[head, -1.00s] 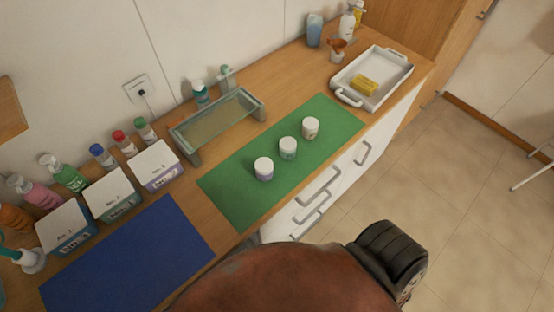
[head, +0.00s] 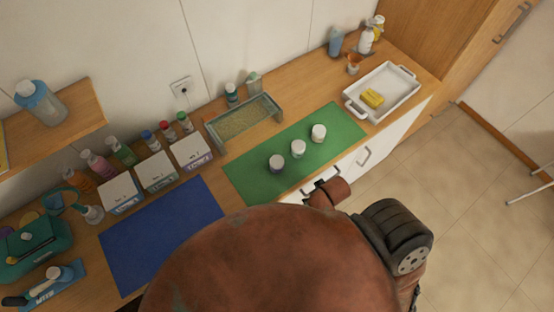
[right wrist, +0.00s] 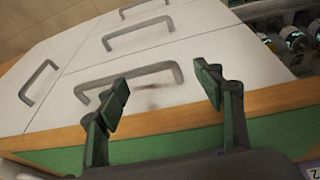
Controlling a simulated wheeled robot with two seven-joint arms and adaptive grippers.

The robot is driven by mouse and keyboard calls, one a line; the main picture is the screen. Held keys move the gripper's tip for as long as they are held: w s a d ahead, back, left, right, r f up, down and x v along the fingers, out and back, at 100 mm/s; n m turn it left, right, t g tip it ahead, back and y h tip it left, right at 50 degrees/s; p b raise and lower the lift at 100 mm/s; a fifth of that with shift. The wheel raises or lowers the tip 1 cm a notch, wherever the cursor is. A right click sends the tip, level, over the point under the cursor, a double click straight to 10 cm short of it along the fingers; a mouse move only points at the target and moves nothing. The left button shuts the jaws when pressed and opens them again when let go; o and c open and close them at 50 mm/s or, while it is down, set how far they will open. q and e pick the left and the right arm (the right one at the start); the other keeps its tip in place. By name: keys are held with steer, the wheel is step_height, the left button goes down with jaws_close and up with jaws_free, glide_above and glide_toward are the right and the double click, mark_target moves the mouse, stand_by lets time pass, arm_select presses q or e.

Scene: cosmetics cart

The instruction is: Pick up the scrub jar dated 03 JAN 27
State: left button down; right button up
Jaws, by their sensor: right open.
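Three small white-lidded jars stand upright in a diagonal row on the green mat (head: 254,187). They are the near-left jar (head: 276,163), the middle jar (head: 298,149) and the far-right jar (head: 319,133). Their dates are too small to read, so I cannot tell which is dated 03 JAN 27. My right gripper (right wrist: 162,90) is open, its two dark green fingers apart with nothing between them, above the mat by the counter's front edge. In the head view it is mostly hidden by the arm near that edge. My left gripper is not in view.
A blue mat (head: 160,230) lies left of the green one. A glass stand (head: 245,120) is behind the green mat. A white tray (head: 355,108) with a yellow item is at the far right. White drawers (right wrist: 155,40) with handles lie below the edge.

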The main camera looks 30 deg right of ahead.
step_height(320, 180, up, 8)
steer(key=w+r+p, duration=0.1)
steer(key=p, duration=0.1)
step_height(320, 180, up, 5)
steer(key=n+y, duration=0.4)
steer(key=n, duration=0.4)
glide_above(278, 161)
steer(key=s+d, duration=0.2)
steer(key=x, duration=0.2)
steer(key=shift+w+d+f, duration=0.1)
steer(key=shift+w+f, duration=0.2)
steer(key=shift+f, duration=0.1)
steer(key=x, duration=0.2)
steer(key=p+x, duration=0.1)
steer(key=x, duration=0.1)
steer(key=shift+s+a, duration=0.15)
steer(key=shift+a, duration=0.2)
steer(key=shift+a+f, duration=0.1)
steer(key=shift+f, duration=0.45)
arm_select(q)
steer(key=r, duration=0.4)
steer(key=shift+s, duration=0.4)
arm_select(e)
steer(key=shift+c, duration=0.5)
